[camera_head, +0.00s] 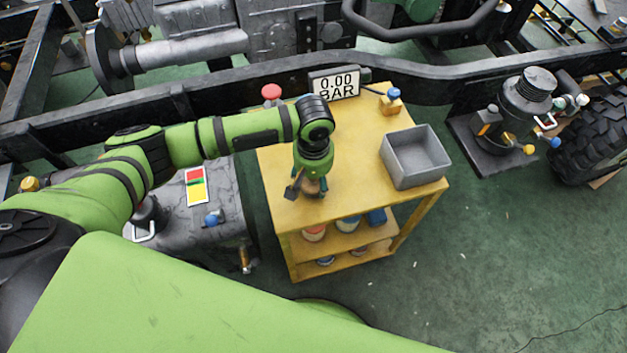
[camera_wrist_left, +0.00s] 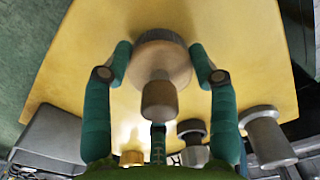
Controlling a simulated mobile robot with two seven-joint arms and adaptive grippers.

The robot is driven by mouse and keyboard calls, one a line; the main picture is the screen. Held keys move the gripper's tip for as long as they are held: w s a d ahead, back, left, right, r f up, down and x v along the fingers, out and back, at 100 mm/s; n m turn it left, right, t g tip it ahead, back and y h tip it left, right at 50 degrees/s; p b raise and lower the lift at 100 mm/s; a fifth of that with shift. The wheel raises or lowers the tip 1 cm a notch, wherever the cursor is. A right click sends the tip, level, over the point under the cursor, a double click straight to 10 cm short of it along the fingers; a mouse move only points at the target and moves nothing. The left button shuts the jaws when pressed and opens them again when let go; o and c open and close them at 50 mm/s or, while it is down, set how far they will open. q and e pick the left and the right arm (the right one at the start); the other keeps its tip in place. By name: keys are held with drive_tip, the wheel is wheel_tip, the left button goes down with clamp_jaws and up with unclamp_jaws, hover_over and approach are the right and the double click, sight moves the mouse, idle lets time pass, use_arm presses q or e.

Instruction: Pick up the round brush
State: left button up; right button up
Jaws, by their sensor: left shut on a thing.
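The round brush (camera_wrist_left: 160,55) has a wide round base and a wooden knob handle, which points toward the camera in the left wrist view. My left gripper (camera_wrist_left: 160,68) is shut on the brush, with one green finger on each side of it. In the head view my left gripper (camera_head: 309,186) points down over the front left of the yellow cart top (camera_head: 350,140). The brush is mostly hidden there by the gripper. I cannot tell whether the brush touches the cart top. My right gripper is not in view.
A grey open bin (camera_head: 415,156) stands on the right of the cart top. A 0.00 BAR display (camera_head: 336,85), a red knob (camera_head: 271,92) and a small brass fitting with a blue knob (camera_head: 390,101) are at the back. The middle of the top is clear.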

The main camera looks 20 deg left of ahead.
use_arm(q)
drive_tip(key=shift+r, duration=0.1)
drive_tip(key=shift+r, duration=0.25)
drive_tip(key=r, duration=0.4)
drive_tip(key=shift+s+d, duration=0.2)
drive_tip(key=shift+s, duration=0.2)
drive_tip(key=s+d+r, duration=0.4)
drive_tip(key=s+r, duration=0.2)
drive_tip(key=s, duration=0.4)
drive_tip(key=shift+d+r+p, duration=0.15)
drive_tip(key=shift+d+p, duration=0.05)
drive_tip(key=shift+p, duration=0.25)
